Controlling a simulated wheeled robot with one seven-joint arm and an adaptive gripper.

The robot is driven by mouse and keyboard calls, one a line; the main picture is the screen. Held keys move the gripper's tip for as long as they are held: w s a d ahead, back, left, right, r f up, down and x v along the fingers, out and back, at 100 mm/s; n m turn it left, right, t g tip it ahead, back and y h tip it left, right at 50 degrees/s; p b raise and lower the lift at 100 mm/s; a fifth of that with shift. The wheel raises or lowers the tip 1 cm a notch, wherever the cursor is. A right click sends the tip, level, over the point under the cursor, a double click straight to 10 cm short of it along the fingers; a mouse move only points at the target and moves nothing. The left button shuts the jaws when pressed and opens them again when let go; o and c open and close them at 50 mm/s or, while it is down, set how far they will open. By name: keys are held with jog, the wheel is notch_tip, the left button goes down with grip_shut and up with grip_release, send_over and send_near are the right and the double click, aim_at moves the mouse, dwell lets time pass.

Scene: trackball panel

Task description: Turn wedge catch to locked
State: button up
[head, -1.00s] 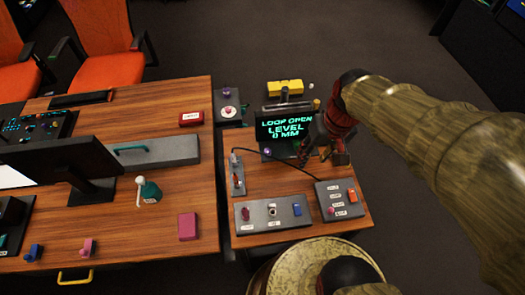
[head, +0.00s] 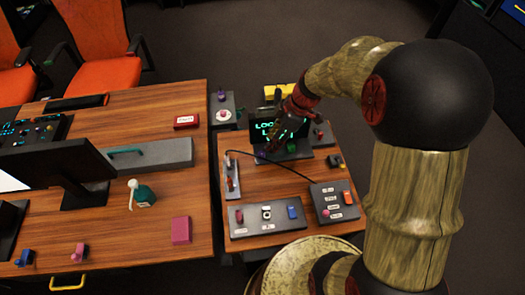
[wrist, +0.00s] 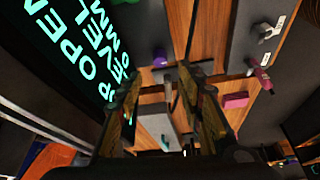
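My gripper (wrist: 160,78) is open and empty, its two fingers apart in the wrist view. In the head view my gripper (head: 277,138) is in front of the screen (head: 262,119) on the small wooden desk and hides part of its green text. A purple knob (wrist: 160,57) shows just beyond the gap between the fingertips, apart from them as far as I can see. No label that I can read names the wedge catch, so I cannot tell which control it is or how it is set.
The small desk (head: 265,180) carries a grey panel (head: 248,219) with several controls and a labelled panel (head: 335,203) with an orange switch (head: 347,197). A black cable crosses the desk. A larger desk (head: 115,220) stands at left.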

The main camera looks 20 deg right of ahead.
aim_at(262, 153)
jog(key=b+x, duration=0.2)
jog(key=x, duration=0.5)
jog(key=shift+a+f, duration=0.1)
jog(key=shift+f, duration=0.2)
grip_shut()
dwell(0.4)
